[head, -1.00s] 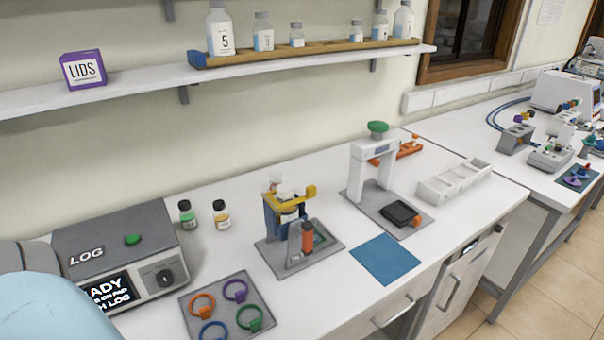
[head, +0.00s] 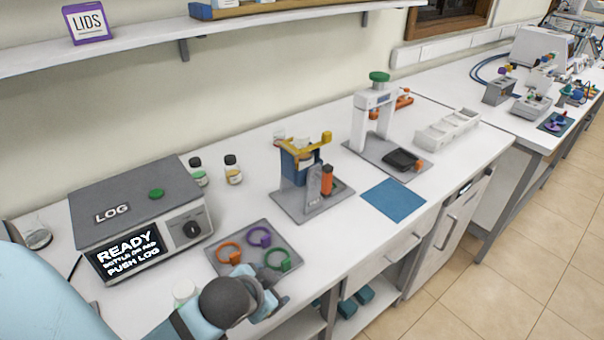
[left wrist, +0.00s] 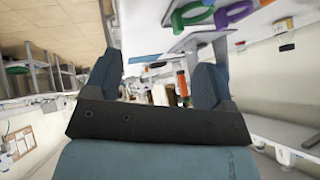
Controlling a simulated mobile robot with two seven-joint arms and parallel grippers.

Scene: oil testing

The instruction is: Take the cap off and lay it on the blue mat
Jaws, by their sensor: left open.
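The blue mat (head: 393,200) lies flat and bare near the table's front edge. Left of it, a blue stand with a yellow clamp arm (head: 318,141) and an orange cylinder (head: 326,180) stands on a grey base. A pale object sits under the yellow arm; whether it is a capped bottle I cannot tell. Two small bottles with dark caps (head: 232,168) (head: 197,172) stand upright at the back. My left gripper (head: 272,291) is in front of the ring tray, apart from the stand. The left wrist view shows its two fingers (left wrist: 156,82) spread and empty.
A grey tray (head: 222,262) holds several coloured rings beside my left gripper. The LOG box (head: 140,212) stands at the left, its screen lit. A white frame with a green knob (head: 380,80) and a white divided rack (head: 447,130) stand farther right. The tabletop around the mat is clear.

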